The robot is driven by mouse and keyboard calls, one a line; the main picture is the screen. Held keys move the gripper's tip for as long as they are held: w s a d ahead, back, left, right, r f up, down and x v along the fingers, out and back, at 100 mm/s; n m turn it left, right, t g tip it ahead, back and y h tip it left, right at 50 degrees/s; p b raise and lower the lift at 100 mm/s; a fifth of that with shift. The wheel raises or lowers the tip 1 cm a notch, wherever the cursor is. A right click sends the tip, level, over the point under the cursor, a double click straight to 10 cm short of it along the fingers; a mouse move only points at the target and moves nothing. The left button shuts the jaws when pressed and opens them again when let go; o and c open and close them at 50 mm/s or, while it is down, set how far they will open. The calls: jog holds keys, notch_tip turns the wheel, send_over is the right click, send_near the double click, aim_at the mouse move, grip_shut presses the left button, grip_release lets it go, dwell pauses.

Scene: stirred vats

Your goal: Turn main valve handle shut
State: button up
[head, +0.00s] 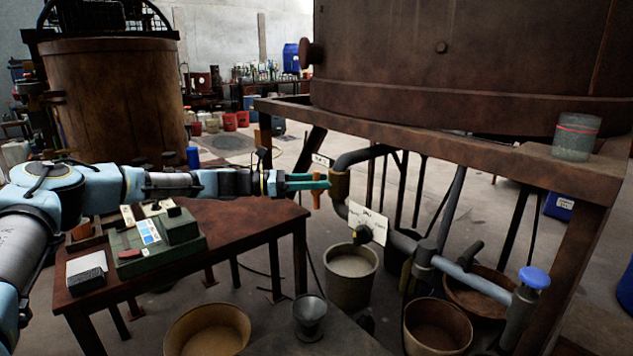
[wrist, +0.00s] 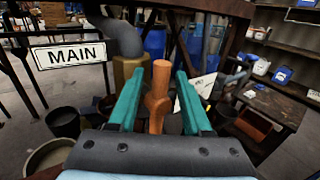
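The main valve handle (wrist: 158,95) is an orange lever standing roughly upright in the wrist view. In the head view its orange ends (head: 316,201) show above and below my fingers. It sits in front of a brass-coloured valve body (head: 340,185) on a dark bent pipe. A white MAIN sign (wrist: 69,55) hangs left of it in the wrist view. My gripper (head: 326,181) is open, with its green fingers (wrist: 158,103) either side of the handle. Gaps show between the handle and both fingers in the wrist view.
A large rusty vat on a frame (head: 400,127) stands above right. Another white tag (head: 368,222) hangs below the pipe. A blue knob (head: 534,277) tops a lower pipe. Buckets (head: 351,285) stand underneath. A brown table (head: 238,222) with a green box (head: 150,240) lies below my arm.

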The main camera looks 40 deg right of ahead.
grip_shut()
dwell(0.6)
jog(key=s+f+m+t+y+b, duration=0.1)
jog(key=m+t+b, duration=0.1)
jog(key=m+t, duration=0.1)
jog(key=m+t+y+b, duration=0.1)
jog(key=m+t+b, duration=0.2)
jog(key=m, duration=0.1)
jog(key=s+f+m+t+y+b, duration=0.1)
jog(key=m+t+b, duration=0.2)
jog(key=m+t, duration=0.1)
jog(key=shift+s+a+f, duration=0.1)
jog(key=shift+s+f, duration=0.2)
jog(key=shift+f, duration=0.05)
dwell(0.5)
dwell(0.5)
